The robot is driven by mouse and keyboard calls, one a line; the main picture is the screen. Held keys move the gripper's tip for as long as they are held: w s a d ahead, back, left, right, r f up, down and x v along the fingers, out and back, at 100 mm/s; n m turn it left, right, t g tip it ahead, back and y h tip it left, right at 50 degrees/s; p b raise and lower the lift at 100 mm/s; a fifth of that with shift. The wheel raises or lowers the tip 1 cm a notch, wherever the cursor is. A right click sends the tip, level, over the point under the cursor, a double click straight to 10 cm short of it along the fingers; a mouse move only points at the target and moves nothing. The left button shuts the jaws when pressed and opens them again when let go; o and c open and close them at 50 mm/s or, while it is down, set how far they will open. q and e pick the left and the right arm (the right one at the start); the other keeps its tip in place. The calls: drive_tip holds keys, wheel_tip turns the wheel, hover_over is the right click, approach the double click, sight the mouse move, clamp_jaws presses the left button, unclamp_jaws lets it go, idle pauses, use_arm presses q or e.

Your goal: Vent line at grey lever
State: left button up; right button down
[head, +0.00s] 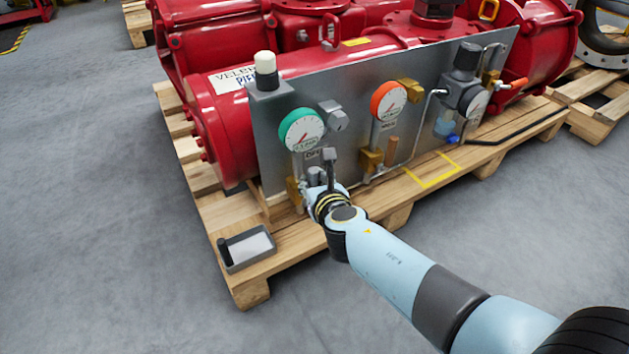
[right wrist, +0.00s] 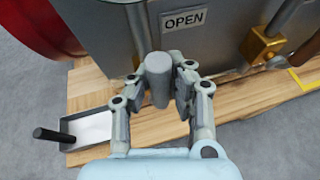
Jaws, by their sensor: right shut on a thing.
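The grey lever (right wrist: 158,80) shows in the right wrist view as a plain grey cylinder, its end facing the camera. My right gripper (right wrist: 170,88) has its fingers on either side of it and is shut on it. A plate reading OPEN (right wrist: 184,20) is on the panel just above it. In the head view my right gripper (head: 319,178) is at the lower left of the grey panel (head: 355,95), below the green-rimmed gauge (head: 301,130). The lever's valve body is largely hidden by my gripper. My left gripper is not in view.
A red-rimmed gauge (head: 388,101) and a brass valve with a tan lever (head: 392,150) are to the right. A grey tray (head: 247,248) with a dark cylinder lies on the pallet (head: 258,272). Large red actuator (head: 225,125) stands behind. Floor at left is clear.

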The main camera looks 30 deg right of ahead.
drive_tip(key=shift+a+f, duration=0.15)
drive_tip(key=shift+a, duration=0.05)
drive_tip(key=c, duration=1.2)
unclamp_jaws()
drive_tip(key=shift+o, duration=0.2)
drive_tip(key=shift+d, duration=0.1)
drive_tip(key=v, duration=0.7)
drive_tip(key=shift+s+r, duration=0.2)
drive_tip(key=shift+s, duration=0.05)
